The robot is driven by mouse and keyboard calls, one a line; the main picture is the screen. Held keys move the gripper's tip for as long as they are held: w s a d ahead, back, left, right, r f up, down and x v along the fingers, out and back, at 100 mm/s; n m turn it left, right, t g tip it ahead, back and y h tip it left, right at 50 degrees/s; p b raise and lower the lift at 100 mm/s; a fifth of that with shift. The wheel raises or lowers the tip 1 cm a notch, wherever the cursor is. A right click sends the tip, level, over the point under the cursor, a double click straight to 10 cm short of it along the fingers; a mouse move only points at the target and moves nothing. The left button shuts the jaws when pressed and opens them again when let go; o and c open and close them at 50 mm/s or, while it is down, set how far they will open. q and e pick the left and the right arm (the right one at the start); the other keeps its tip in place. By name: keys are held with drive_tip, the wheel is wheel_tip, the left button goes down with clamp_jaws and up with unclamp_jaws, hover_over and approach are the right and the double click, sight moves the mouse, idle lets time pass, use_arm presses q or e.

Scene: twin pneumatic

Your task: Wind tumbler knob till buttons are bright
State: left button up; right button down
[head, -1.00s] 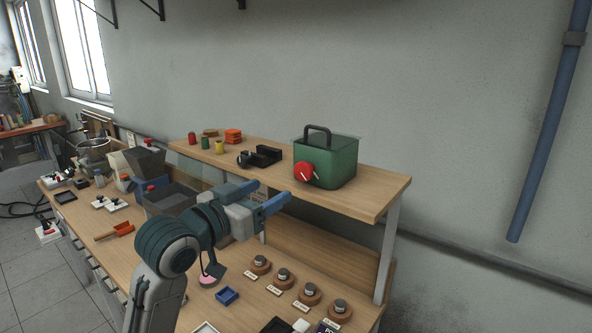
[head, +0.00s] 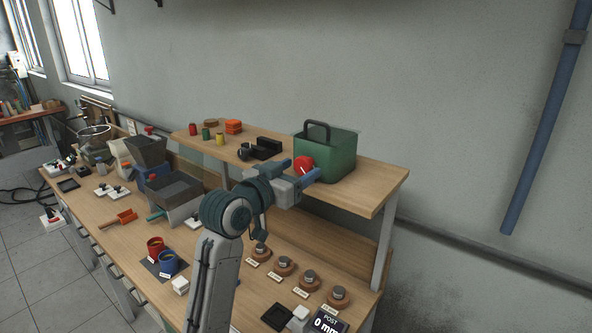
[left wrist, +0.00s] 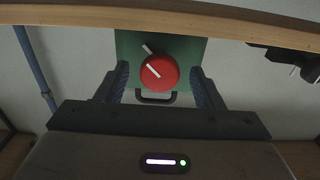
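The tumbler is a green box (head: 340,158) with a dark handle on the shelf. Its red knob (head: 304,164) faces my arm and bears a white line. My left gripper (head: 300,170) is at the knob, with its fingers open. In the left wrist view the fingers (left wrist: 160,72) stand on either side of the red knob (left wrist: 158,73), with gaps to both. The white line slants there, and a pale mark shows on the green face (left wrist: 193,52) beside the knob. I cannot make out any lit buttons. My right gripper is not in view.
The wooden shelf (head: 378,190) runs under the box. Small coloured pots (head: 206,134) and a black device (head: 262,148) stand to its left. Round wooden-based pieces (head: 309,281) and a grey bin (head: 178,190) are on the bench below.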

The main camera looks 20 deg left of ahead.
use_arm(q)
drive_tip(key=c, duration=0.9)
drive_tip(key=shift+m, duration=0.3)
drive_tip(key=m+b, duration=0.1)
drive_tip(key=m, duration=0.4)
drive_tip(key=shift+b, duration=0.35)
drive_tip(key=m+b, duration=0.2)
drive_tip(key=m, duration=0.4)
drive_tip(key=shift+a+m, duration=0.1)
drive_tip(key=shift+m, duration=0.3)
drive_tip(key=m+b, duration=0.2)
drive_tip(key=m, duration=0.5)
drive_tip(key=shift+b, duration=0.35)
drive_tip(key=m+b, duration=0.1)
drive_tip(key=m, duration=0.3)
drive_tip(key=shift+b, duration=0.3)
drive_tip(key=shift+r+m+b, duration=0.15)
drive_tip(key=shift+m+b, duration=0.3)
drive_tip(key=shift+m, duration=1.25)
